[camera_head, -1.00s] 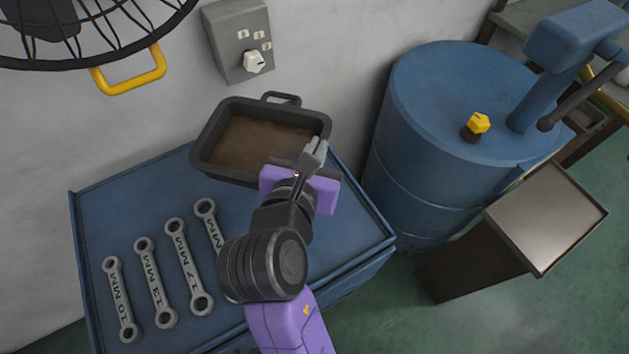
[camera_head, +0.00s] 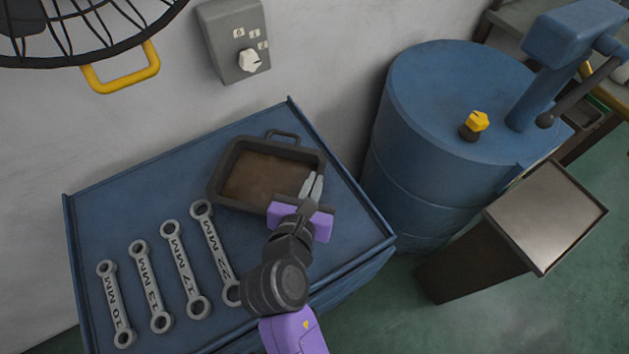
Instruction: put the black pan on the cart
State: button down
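The black pan (camera_head: 228,160) is a rectangular dark tray with a brown inside and a loop handle on its far side. It sits level over the back right of the blue cart's top (camera_head: 120,205), to the right of the wrenches. It looks to be resting on the surface or very close above it; its underside is hidden. My gripper (camera_head: 312,185) is at the pan's near right corner. Its grey fingers are close together and look shut on the pan's rim there, though the exact contact is partly hidden.
Several grey wrenches (camera_head: 180,270) lie on the cart's left and middle. A grey switch box (camera_head: 235,45) is on the wall, and a fan (camera_head: 90,25) is at upper left.

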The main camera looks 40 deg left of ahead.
jog(key=c, duration=1.9)
grip_release()
jog(key=shift+f, duration=0.1)
jog(key=shift+o, duration=1.3)
